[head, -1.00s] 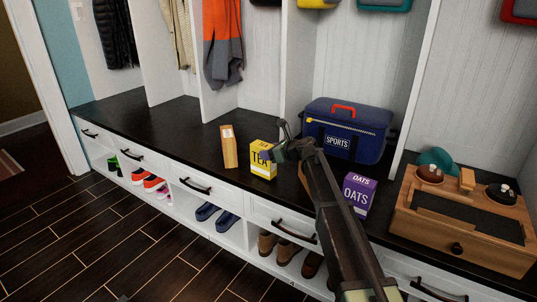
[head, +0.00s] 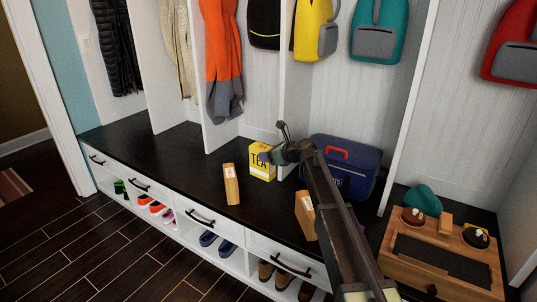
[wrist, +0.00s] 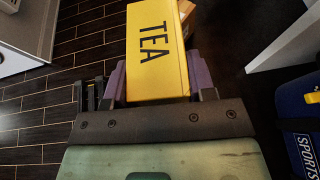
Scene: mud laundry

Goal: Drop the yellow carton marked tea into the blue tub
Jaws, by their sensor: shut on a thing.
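The yellow carton marked TEA (head: 262,166) is in my gripper (head: 268,157), raised above the dark bench top in the head view. In the wrist view the carton (wrist: 157,62) sits between the two purple fingers of my gripper (wrist: 158,84), which are shut on its sides. Its TEA lettering faces the wrist camera. I see no blue tub in either view.
A navy SPORTS bag (head: 350,158) stands right of the gripper, behind my arm. Two tan cartons, one left (head: 231,185) and one right (head: 305,213), stand on the bench. A wooden drawer box (head: 400,268) stands at right. The bench's left is clear.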

